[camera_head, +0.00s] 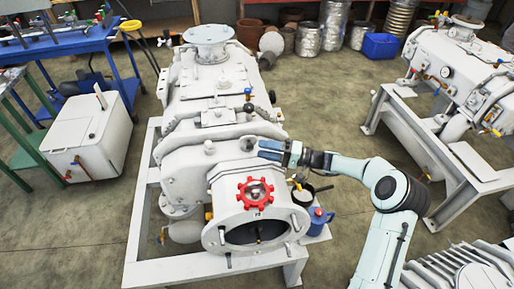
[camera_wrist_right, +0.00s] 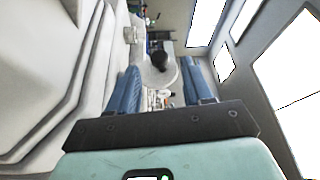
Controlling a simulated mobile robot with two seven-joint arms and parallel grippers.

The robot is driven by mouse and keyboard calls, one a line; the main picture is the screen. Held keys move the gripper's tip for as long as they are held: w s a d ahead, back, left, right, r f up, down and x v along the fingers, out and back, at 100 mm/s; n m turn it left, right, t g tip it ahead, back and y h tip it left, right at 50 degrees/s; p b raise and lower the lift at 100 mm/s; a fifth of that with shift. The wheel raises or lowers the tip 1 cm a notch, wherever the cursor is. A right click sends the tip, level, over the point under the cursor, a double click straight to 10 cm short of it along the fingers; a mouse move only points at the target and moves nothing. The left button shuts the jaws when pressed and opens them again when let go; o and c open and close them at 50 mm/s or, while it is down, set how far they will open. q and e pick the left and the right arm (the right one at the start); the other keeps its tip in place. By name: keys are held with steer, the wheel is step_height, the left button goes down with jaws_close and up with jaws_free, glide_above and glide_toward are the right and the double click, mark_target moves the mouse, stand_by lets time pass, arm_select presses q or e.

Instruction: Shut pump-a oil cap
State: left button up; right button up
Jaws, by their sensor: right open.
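The white pump (camera_head: 215,105) stands on a pale frame in the middle of the head view. A small round grey cap (camera_head: 248,143) sits on its upper front face; I cannot tell for sure that it is the oil cap. My right gripper (camera_head: 262,149) reaches in from the right, its blue fingers just right of this cap. In the right wrist view the gripper (camera_wrist_right: 164,92) is open, with nothing held between its fingers. Beyond the fingertips is a dark round knob (camera_wrist_right: 159,61) against a pale disc. My left gripper is out of view.
A red handwheel (camera_head: 255,193) is on the pump's front, above a round opening. A blue can (camera_head: 318,221) and dark pot stand beside the pump, below my right forearm. Another white pump (camera_head: 455,70) stands at the right. Open floor (camera_head: 335,110) lies between the pumps.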

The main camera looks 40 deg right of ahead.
mark_target(249, 145)
steer(key=shift+x, duration=1.6)
jaws_close()
